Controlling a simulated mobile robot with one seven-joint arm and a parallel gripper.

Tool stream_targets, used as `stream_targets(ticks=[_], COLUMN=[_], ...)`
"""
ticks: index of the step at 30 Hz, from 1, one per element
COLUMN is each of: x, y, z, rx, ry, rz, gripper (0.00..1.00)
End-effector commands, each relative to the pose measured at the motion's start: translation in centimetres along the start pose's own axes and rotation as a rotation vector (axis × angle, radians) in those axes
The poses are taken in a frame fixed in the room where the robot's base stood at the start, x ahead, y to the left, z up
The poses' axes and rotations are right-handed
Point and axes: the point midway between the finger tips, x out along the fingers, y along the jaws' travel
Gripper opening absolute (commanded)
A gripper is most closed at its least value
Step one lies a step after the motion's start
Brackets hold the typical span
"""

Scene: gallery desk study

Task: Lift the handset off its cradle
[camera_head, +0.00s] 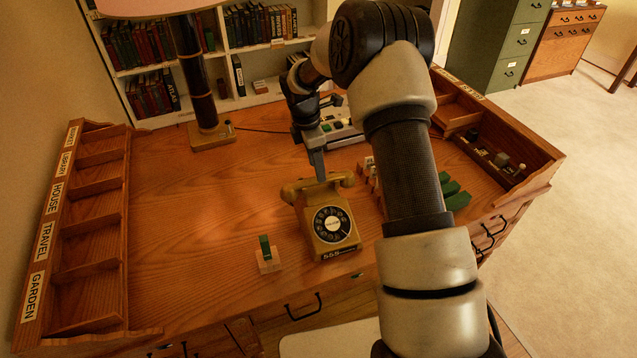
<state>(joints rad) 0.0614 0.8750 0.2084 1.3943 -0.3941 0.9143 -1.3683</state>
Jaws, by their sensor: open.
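A tan rotary telephone (334,236) stands near the middle front of the wooden desk, its dial facing me. Its handset (291,192) rests across the top of the phone on the cradle, with both ends showing. My gripper (318,176) points down from above, its fingertip close over the middle of the handset. One grey finger shows clearly and the other is hidden or lined up with it. The gap between fingertip and handset, or contact, cannot be told from this view. The cradle under the handset is mostly hidden.
A green-topped wooden block (268,256) stands left of the phone. A lamp base (212,134) is at the back. Labelled compartments (92,265) line the left edge. A grey device (342,132) and green items (455,195) lie beyond my arm. The left-centre desk is clear.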

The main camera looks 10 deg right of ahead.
Motion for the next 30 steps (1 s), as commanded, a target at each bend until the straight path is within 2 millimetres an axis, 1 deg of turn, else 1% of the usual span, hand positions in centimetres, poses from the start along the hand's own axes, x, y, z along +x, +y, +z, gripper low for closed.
stream_targets(ticks=[6, 9, 12, 18, 19, 23, 24, 27, 30], x=[3.1, 4.4, 4.9, 5.0, 4.9, 4.9, 4.9, 4.9, 4.8], y=[-0.6, -0.5, -0.4, -0.4, -0.4, -0.4, -0.4, -0.4, -0.3], z=[-0.3, -0.3, -0.3, -0.3, -0.3, -0.3, -0.3, -0.3, -0.3], rx=[-0.002, -0.001, 0.0, 0.0, 0.0, 0.0, 0.0, 0.0, 0.0], ry=[-0.001, 0.0, 0.0, 0.0, 0.0, 0.0, 0.0, 0.0, 0.0], rz=[-0.004, -0.003, 0.0, 0.001, 0.001, 0.0, 0.0, 0.0, 0.002], gripper=[0.45, 0.45, 0.45, 0.45, 0.44, 0.22, 0.15, 0.0, 0.0])
